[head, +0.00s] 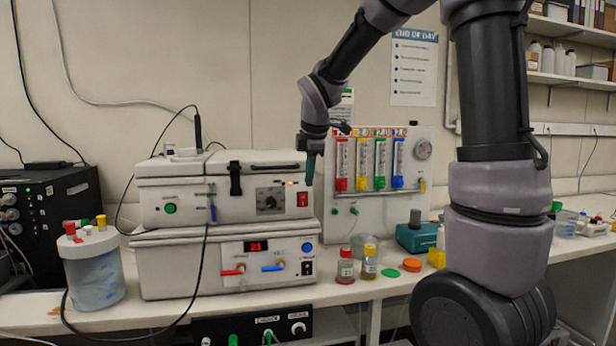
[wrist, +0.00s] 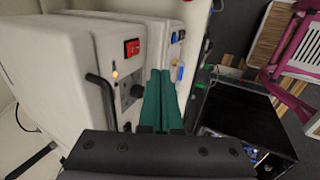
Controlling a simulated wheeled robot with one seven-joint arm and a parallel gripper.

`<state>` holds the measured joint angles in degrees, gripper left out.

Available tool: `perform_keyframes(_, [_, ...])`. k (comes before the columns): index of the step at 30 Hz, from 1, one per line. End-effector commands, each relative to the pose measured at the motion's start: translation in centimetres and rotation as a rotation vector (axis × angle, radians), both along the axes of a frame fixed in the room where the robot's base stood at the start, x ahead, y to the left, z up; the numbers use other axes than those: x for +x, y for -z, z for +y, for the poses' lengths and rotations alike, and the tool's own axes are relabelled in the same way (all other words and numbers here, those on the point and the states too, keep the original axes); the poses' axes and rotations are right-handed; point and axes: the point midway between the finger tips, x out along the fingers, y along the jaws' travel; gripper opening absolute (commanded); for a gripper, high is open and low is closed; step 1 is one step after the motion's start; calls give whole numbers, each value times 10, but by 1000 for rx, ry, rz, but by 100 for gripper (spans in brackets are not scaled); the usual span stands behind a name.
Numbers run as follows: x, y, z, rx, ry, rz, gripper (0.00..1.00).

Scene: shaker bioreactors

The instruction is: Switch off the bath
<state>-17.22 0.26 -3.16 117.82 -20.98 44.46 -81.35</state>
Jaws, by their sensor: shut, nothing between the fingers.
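Two white box units are stacked on the bench; no readable label shows which is the bath. The upper unit (head: 225,170) has a latched lid, a dial (head: 270,200), a green button (head: 170,208), a lit amber lamp (head: 291,184) and a red rocker switch (head: 302,199). The switch (wrist: 132,47) and lamp (wrist: 115,76) also show in the wrist view. The lower unit (head: 180,262) has a red display, red and blue levers and a black switch (head: 307,268). My gripper (head: 311,170) is shut and empty, pointing down near the upper unit's right end. Its green fingers (wrist: 165,105) are together, apart from the switch.
A panel with coloured tubes (head: 375,150) stands right of the units. Small bottles (head: 345,266) and coloured caps (head: 412,265) lie before it. A clear jar (head: 92,270) stands at left, with a cable hanging across the unit fronts.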

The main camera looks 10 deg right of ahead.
Motion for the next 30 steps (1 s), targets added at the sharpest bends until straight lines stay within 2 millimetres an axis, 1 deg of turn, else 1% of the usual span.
perform_keyframes(1, [4,12,0,-1,0,6,0])
perform_keyframes(3, [10,26,0,-2,0,6,0])
perform_keyframes(10, [31,69,0,-1,0,4,0])
perform_keyframes(13, [49,65,0,1,2,-1,0])
perform_keyframes(18, [65,62,0,0,1,0,0])
perform_keyframes(22, [70,62,0,1,2,0,0])
perform_keyframes(30, [70,62,0,0,1,1,0])
